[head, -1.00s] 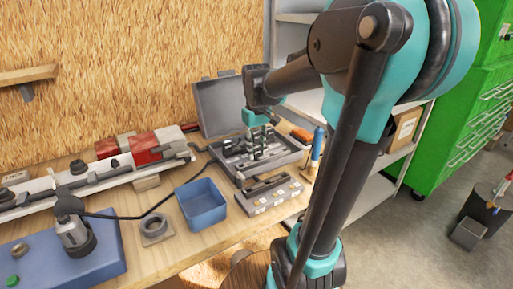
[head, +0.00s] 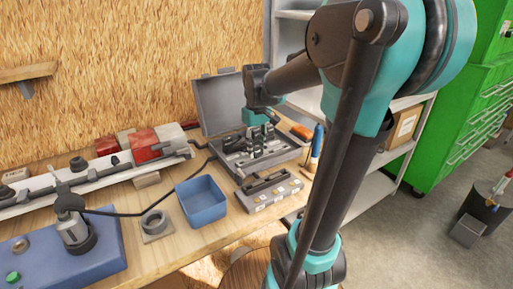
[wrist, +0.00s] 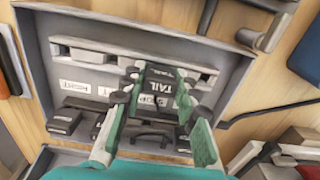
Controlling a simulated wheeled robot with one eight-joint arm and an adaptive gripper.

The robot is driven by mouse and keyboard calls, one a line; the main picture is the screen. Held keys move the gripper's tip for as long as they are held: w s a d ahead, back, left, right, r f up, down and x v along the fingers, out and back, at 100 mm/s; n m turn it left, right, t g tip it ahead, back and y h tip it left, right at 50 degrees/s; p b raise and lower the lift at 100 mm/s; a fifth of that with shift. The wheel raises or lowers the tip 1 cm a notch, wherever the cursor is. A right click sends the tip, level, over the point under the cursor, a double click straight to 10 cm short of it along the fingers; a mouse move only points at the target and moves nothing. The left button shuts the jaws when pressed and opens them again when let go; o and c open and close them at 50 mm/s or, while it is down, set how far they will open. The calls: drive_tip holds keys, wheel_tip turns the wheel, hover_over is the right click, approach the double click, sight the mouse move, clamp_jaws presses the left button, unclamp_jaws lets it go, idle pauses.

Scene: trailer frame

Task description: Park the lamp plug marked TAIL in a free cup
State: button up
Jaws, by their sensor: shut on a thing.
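My gripper (wrist: 158,82) has its green-sided fingers shut on a dark plug (wrist: 160,76) lettered TAIL in the wrist view. A second word, STOP, shows just below it between the fingers; I cannot tell what part carries it. Beyond and below the fingers is the open grey case (wrist: 235,95), with white labels, one reading RIGHT, and several dark pieces. In the head view my gripper (head: 262,140) is over the case's tray (head: 237,172), and the plug is too small to make out. I cannot tell which cups are free.
A grey block with pale labels (head: 268,196) stands in front of the case, and a blue bin (head: 203,202) is left of it. The raised case lid (head: 220,103) is behind my gripper. A blue-handled tool (head: 317,142) stands at the right. A black cable crosses the bench.

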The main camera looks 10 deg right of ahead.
drive_tip(key=o, duration=1.4)
drive_tip(key=shift+r, duration=3.45)
